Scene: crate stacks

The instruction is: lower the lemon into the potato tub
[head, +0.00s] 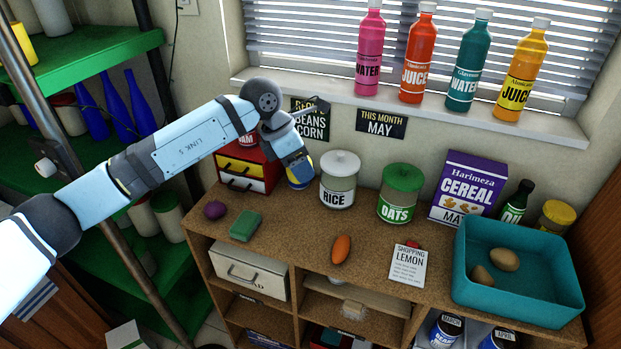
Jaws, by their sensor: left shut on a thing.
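The potato tub (515,296) is a teal open tub at the right end of the wooden shelf top, with two brown potatoes (504,259) in it. My left gripper (299,176) is at the back of the shelf top, between the red drawer box and the rice jar, far left of the tub. It points down and is shut. A little yellow shows at its fingertips, which I take for the lemon (300,183); most of it is hidden by the fingers. My right gripper is not in view.
The rice jar (339,181), oats jar (400,194) and cereal box (467,186) stand along the back, between gripper and tub. A carrot-like orange thing (341,248), shopping list (407,266), green sponge (245,226) and purple thing (215,209) lie in front. Bottles line the sill (440,110).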

